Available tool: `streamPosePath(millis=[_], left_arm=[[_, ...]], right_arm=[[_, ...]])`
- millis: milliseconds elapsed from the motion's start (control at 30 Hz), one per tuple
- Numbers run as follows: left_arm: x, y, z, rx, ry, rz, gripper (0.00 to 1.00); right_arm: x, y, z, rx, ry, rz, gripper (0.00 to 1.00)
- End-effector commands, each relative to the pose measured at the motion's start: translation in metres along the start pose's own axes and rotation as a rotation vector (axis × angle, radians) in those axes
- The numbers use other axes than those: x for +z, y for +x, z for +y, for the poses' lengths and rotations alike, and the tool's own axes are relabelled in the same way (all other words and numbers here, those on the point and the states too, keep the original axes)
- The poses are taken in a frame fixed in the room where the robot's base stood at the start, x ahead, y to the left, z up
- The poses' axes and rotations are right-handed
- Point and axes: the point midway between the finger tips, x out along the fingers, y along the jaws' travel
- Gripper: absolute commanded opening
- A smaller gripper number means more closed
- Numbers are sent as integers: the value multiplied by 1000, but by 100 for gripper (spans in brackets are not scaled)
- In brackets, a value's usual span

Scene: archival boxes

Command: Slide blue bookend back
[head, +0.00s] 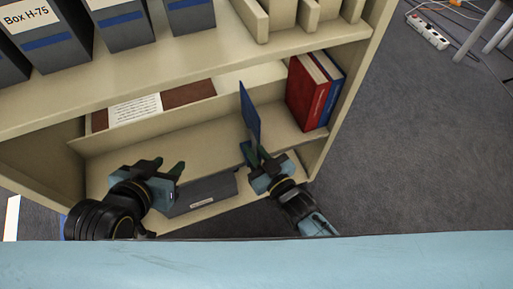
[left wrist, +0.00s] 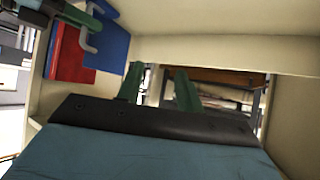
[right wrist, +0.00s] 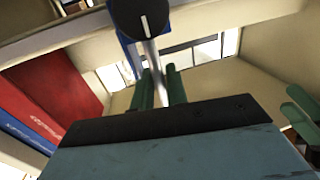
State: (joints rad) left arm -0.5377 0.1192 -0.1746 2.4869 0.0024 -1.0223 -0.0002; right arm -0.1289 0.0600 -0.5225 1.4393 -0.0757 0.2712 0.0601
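The blue bookend (head: 251,113) stands upright on the lower shelf, left of the red and blue books and apart from them. In the left wrist view the bookend (left wrist: 107,46) shows a grey bent handle (left wrist: 93,30). My right gripper (head: 255,153) is at the bookend's front. In the right wrist view its green fingers (right wrist: 160,88) are close together on either side of a pale bar, which appears to be the handle. My left gripper (head: 180,170) is open and empty, left of the bookend. Its fingers (left wrist: 157,85) are spread in its own wrist view.
A red book (head: 307,92) and a blue book (head: 333,88) stand against the shelf's right side. A dark box (head: 205,190) sits lower down. The lower shelf is bare left of the bookend.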

Motion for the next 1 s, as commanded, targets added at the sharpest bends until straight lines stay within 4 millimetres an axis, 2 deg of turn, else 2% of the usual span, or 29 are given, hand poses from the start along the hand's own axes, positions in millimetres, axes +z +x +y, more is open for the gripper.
streamPosePath(millis=[267, 433, 667, 867, 1000], left_arm=[[1, -1, 0, 0, 0, -9, 36], [23, -7, -6, -13, -4, -140, 36], [65, -27, -13, -32, -13, -389, 36], [102, -52, -20, -50, -23, -622, 36], [114, -35, -24, -56, -15, -629, 36]], right_arm=[[0, -3, 1, 1, 0, 0, 15], [-1, -17, 1, 1, 0, 0, 15], [-1, -48, 1, 1, 0, -2, 15], [-2, -84, 0, 0, 0, -3, 15], [-2, -110, 0, 0, 0, -2, 15]])
